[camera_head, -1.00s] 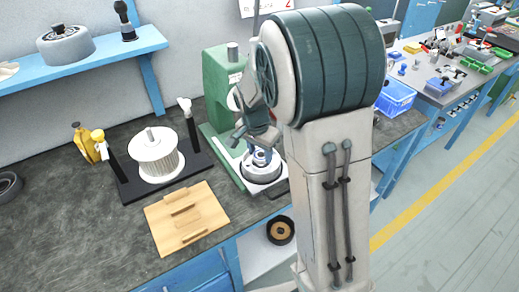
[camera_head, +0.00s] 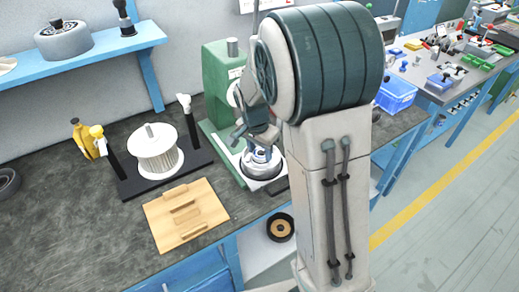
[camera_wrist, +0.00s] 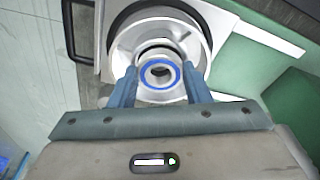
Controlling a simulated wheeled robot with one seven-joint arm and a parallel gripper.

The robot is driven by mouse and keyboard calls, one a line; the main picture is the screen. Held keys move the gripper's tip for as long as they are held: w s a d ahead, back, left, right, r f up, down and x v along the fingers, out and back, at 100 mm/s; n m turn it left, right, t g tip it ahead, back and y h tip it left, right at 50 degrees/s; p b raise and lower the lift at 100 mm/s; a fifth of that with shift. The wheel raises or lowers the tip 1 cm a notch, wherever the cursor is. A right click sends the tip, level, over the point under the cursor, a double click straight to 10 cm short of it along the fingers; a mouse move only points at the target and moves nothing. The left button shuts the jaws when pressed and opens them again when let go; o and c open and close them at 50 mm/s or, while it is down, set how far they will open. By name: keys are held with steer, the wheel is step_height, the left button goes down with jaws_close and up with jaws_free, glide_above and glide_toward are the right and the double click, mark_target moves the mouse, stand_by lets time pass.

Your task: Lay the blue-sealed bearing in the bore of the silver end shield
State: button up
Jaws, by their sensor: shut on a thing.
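The blue-sealed bearing (camera_wrist: 159,87) is between the two fingers of my gripper (camera_wrist: 160,84) in the wrist view. My gripper is shut on it. The silver end shield (camera_wrist: 197,48) lies below and around it, a round dish seen from above. The bearing covers part of the shield's middle, where a dark ring of the bore shows past its far edge. I cannot tell whether the bearing touches the bore. In the head view my gripper (camera_head: 257,142) points down over the end shield (camera_head: 262,170) on the green press's base.
The green press (camera_head: 218,75) stands close behind and left of my gripper. A white wound rotor (camera_head: 157,152) on a black stand and a wooden board (camera_head: 190,228) are to the left. A blue bin (camera_head: 397,95) stands to the right.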

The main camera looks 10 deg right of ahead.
steer(key=shift+f, duration=0.25)
stand_by(0.5)
steer(key=o, duration=1.1)
steer(key=r, duration=0.4)
steer(key=s+a+r, duration=0.1)
steer(key=r, duration=0.8)
steer(key=shift+s+a+r, duration=0.2)
steer(key=shift+a+r, duration=0.1)
steer(key=shift+r, duration=0.05)
